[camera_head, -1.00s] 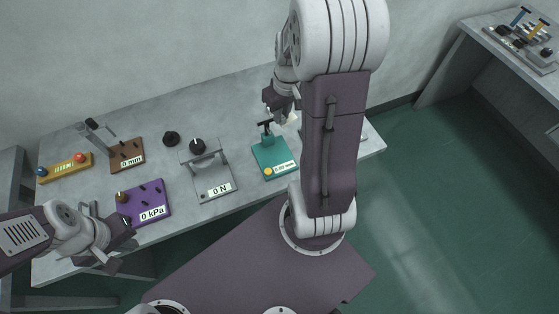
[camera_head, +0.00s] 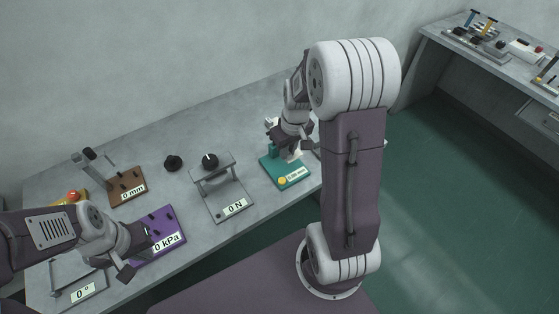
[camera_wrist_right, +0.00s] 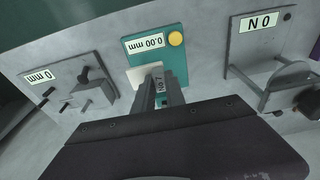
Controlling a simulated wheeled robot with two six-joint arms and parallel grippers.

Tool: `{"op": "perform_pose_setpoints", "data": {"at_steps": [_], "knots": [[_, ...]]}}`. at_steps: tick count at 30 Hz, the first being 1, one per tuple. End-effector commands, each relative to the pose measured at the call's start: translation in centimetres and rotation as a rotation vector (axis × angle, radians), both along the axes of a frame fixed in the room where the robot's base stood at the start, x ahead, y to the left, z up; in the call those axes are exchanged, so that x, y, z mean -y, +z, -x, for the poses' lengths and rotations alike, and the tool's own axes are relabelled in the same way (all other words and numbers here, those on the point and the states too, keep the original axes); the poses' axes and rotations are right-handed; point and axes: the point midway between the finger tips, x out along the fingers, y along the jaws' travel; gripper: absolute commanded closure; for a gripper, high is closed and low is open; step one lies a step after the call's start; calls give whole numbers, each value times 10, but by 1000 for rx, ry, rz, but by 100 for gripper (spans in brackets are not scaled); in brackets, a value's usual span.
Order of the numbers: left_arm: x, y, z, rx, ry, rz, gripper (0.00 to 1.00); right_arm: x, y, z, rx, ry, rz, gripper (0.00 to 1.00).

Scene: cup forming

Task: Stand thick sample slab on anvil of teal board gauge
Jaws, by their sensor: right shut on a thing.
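The teal board gauge (camera_head: 285,174) lies on the grey bench, with a white readout and a yellow button at its front. It also shows in the right wrist view (camera_wrist_right: 182,61), where its readout is upside down and reads 0.00 mm. My right gripper (camera_head: 290,151) is low over the back of this gauge. In the wrist view its fingers (camera_wrist_right: 166,92) are shut on a pale slab (camera_wrist_right: 140,77), which shows beside them over the teal board. The anvil is mostly hidden by the gripper; I cannot tell whether the slab touches it. My left gripper (camera_head: 136,255) is open and empty by the purple board.
The grey 0 N frame gauge (camera_head: 222,190) stands left of the teal one. A purple 0 kPa board (camera_head: 168,222), a brown 0 mm board (camera_head: 127,188) and a black knob (camera_head: 173,163) are further left. A grey pegged board (camera_wrist_right: 70,92) lies beside the teal gauge.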

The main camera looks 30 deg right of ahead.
Motion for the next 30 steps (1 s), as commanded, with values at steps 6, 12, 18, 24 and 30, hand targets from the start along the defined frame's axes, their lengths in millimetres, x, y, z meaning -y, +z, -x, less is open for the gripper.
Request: {"op": "perform_pose_setpoints", "data": {"at_steps": [6, 12, 18, 24, 30], "knots": [[0, 1, 0, 0, 0, 0, 100, -20, -18, -20, -1, 0, 0, 100], [0, -2, 0, 0, 0, 0, 100, -22, -31, -21, -3, -2, -1, 100], [0, -5, 0, 0, 0, 0, 100, -21, -59, -21, -2, -2, 0, 100], [0, -4, 0, 0, 0, 0, 100, -21, -58, -21, 0, -1, 0, 100], [0, -7, 0, 0, 0, 0, 100, -21, -62, -21, 0, -1, 0, 76]]}}
